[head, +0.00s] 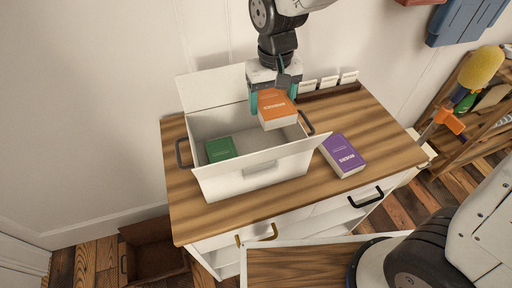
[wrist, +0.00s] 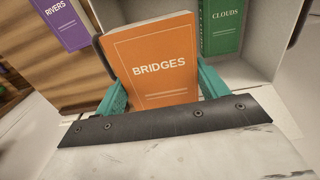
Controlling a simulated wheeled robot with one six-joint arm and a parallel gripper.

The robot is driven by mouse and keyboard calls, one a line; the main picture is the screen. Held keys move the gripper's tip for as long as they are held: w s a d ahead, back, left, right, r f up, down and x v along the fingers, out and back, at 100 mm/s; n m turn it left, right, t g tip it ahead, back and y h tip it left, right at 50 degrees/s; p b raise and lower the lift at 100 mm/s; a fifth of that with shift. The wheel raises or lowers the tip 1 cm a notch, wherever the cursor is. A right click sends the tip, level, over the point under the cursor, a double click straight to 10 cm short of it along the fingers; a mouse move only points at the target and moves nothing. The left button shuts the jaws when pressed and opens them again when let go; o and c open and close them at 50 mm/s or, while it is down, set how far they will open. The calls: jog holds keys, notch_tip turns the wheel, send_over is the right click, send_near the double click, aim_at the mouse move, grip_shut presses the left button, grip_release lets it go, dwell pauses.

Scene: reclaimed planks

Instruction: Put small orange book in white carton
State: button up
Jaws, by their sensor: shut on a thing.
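The small orange book (head: 276,109), titled BRIDGES, is held between the teal fingers of my gripper (head: 268,95). It also shows upright in the wrist view (wrist: 155,62), with teal fingers at both sides. The white carton (head: 258,178) stands open on the wooden cabinet top, its flaps spread. In the head view the orange book is over the right part of the carton's opening, and its lower edge appears above the carton floor; the exact height is hard to tell. A green book (head: 220,149), titled CLOUDS, lies inside the carton at the left.
A purple book (head: 342,155) lies on the cabinet top (head: 385,140) just right of the carton, near a raised flap. A dark rack with several white cards (head: 329,82) stands at the back. The carton has dark side handles (head: 182,154).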

notch_tip(320, 180, down, 16)
jog(key=shift+f, duration=0.2)
dwell(0.4)
jog(key=o, duration=1.2)
jog(key=shift+f, duration=0.1)
jog(key=shift+c, duration=0.2)
